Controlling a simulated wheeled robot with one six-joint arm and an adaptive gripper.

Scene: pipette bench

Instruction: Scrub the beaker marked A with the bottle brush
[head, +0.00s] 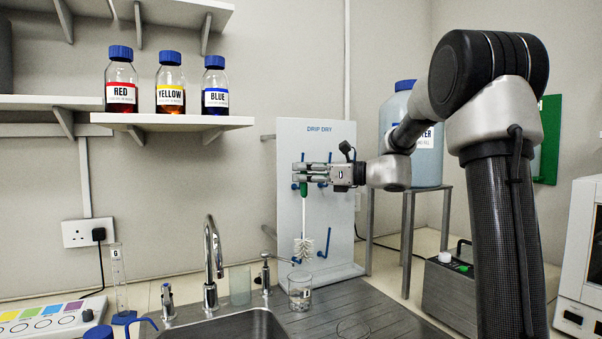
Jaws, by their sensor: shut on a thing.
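My gripper (304,173) is shut on the green handle of the bottle brush (304,215), in front of the drip-dry board. The brush hangs about upright, with its white bristle head down. A clear glass beaker (300,292) stands on the grey drainer, below the bristles in the picture. A gap shows between bristles and rim; I cannot tell whether they line up in depth. Another clear glass vessel (240,285) stands behind the sink, left of the small tap. I cannot read a letter A on either one.
The white drip-dry board (343,215) has blue pegs close behind my gripper. The tap (211,262) and sink (235,326) are at the left. A large bottle (427,165) on a stand (408,235) is behind my arm. The drainer's right part (385,305) is mostly clear.

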